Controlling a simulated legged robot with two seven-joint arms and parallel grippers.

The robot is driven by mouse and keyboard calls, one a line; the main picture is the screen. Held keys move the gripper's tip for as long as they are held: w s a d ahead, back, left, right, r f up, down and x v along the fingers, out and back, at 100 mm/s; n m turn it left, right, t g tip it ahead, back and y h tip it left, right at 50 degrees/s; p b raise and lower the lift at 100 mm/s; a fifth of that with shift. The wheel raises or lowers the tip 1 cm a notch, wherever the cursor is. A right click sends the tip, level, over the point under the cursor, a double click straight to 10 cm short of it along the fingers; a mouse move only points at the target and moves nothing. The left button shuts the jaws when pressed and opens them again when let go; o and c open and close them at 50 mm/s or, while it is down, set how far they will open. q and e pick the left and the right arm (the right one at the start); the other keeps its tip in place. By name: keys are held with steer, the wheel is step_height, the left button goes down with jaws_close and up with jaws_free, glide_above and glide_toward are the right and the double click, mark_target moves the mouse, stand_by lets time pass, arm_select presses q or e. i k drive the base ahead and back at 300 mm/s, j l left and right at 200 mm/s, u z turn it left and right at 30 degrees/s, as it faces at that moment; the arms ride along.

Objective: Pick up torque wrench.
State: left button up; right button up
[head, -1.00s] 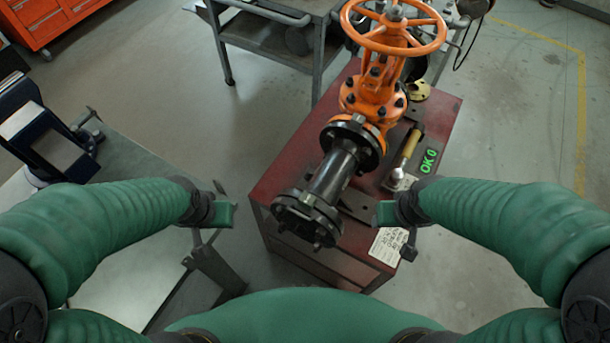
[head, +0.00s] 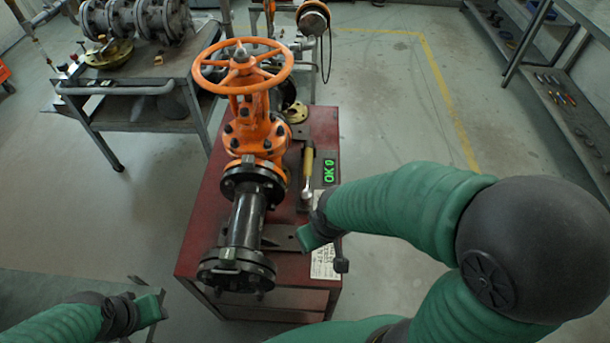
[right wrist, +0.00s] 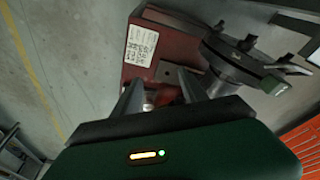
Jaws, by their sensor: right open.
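The torque wrench (head: 308,172) lies on the right side of the red cabinet top (head: 322,125), beside the orange gate valve (head: 258,130). Its yellow handle points to the far side, and its metal head is toward me. My right gripper (head: 318,238) is open and stands on the near side of the wrench, apart from it, near the cabinet's front right. In the right wrist view its two fingers (right wrist: 160,82) are spread above the cabinet; I cannot clearly make out the wrench there. My left gripper (head: 150,310) is at the lower left, away from the cabinet; its fingers are unclear.
The valve's black flanged pipe (head: 242,225) stands left of my right gripper. A green "OK 0" display (head: 329,171) sits right of the wrench, and a white label (head: 326,260) is near the front edge. A grey cart (head: 135,110) stands behind left.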

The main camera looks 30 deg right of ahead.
mark_target(306, 193)
steer(key=k+l+u, duration=0.1)
steer(key=l+u, duration=0.15)
steer(key=k+l+u, duration=0.1)
steer(key=l+u, duration=0.15)
steer(key=k+l+u, duration=0.1)
steer(key=l+u, duration=0.2)
steer(key=k+l+u, duration=0.15)
steer(key=l+u, duration=0.2)
steer(key=l, duration=0.15)
steer(key=l+u, duration=0.3)
steer(key=l, duration=0.45)
